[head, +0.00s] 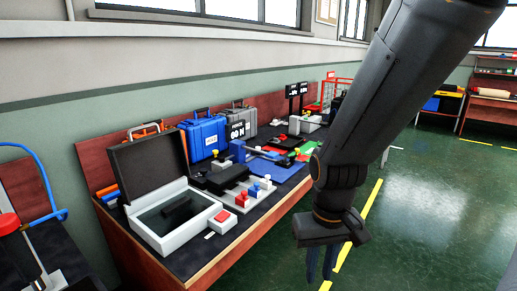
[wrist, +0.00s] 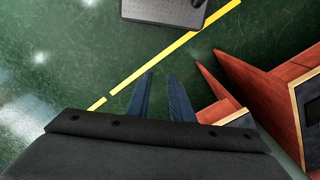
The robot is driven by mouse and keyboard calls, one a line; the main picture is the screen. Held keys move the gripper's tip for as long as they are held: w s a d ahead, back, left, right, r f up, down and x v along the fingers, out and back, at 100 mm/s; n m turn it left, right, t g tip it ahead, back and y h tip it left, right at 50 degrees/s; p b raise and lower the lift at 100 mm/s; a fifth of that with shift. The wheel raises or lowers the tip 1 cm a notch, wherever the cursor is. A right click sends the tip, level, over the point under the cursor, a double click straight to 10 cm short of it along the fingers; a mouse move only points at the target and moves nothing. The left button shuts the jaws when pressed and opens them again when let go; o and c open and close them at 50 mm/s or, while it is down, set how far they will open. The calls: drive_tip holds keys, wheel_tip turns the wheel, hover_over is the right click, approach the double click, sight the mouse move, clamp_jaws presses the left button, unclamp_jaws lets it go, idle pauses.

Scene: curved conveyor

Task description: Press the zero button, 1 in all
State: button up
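A small white box with a red button on top (head: 222,216) sits at the near front of the workbench, right of an open black-lidded case (head: 150,222). I cannot read any label, so I cannot tell whether this is the zero button. More red and blue buttons or knobs (head: 254,190) stand on a pale strip farther along. My gripper (head: 323,276) hangs over the floor, right of the bench and apart from everything. In the wrist view its two dark blue fingers (wrist: 161,74) are apart with nothing between them.
The workbench (head: 208,272) runs along the wall. Blue (head: 204,138) and grey hard cases stand at its back. A red-topped device with a blue hose (head: 10,224) is at far left. Wooden bench parts (wrist: 262,95) are right of the fingers. Green floor with yellow lines is open.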

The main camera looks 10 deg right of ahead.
clamp_jaws()
idle(1.4)
